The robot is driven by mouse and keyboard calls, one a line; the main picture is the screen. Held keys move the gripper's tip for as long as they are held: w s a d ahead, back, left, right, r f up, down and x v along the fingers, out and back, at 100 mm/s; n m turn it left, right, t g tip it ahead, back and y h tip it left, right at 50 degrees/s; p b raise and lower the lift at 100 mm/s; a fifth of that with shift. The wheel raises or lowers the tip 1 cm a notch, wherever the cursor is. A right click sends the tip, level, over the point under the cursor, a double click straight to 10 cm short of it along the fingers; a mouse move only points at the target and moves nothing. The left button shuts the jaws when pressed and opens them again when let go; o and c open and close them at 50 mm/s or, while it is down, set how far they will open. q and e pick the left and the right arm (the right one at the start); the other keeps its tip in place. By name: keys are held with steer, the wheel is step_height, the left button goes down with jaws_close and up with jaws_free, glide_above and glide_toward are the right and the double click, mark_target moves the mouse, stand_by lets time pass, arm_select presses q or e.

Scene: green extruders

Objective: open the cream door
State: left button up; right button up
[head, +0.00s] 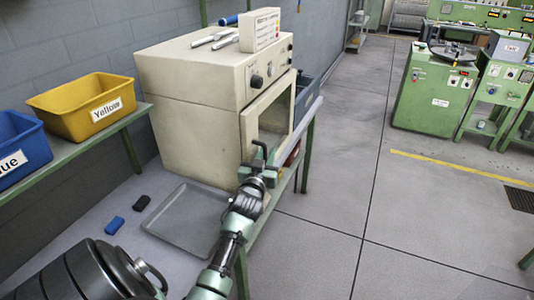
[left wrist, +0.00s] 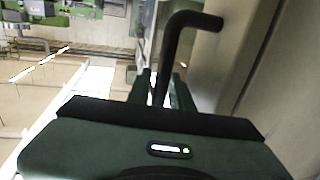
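The cream door (head: 268,120) is the framed, windowed front of a cream box-shaped machine (head: 190,110) on a green-legged bench in the head view. It looks closed, though its edge is partly hidden by my arm. Its black bent handle (head: 260,149) stands out at the lower left of the door. In the left wrist view the handle (left wrist: 163,50) curves down from the upper right. My left gripper (head: 260,172) is at the handle, with its fingers (left wrist: 160,92) on either side of the rod and a small bright gap beside it. My right gripper is out of view.
A grey tray (head: 190,218) lies left of my left arm, with blue (head: 114,225) and black (head: 142,202) blocks beside it. Yellow (head: 85,105) and blue (head: 20,148) bins stand on a left shelf. Open floor (head: 345,150) lies right of the door; green machines (head: 432,95) stand farther back.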

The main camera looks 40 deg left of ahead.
arm_select(q)
steer(key=shift+w, duration=0.2)
jaws_close()
stand_by(1.3)
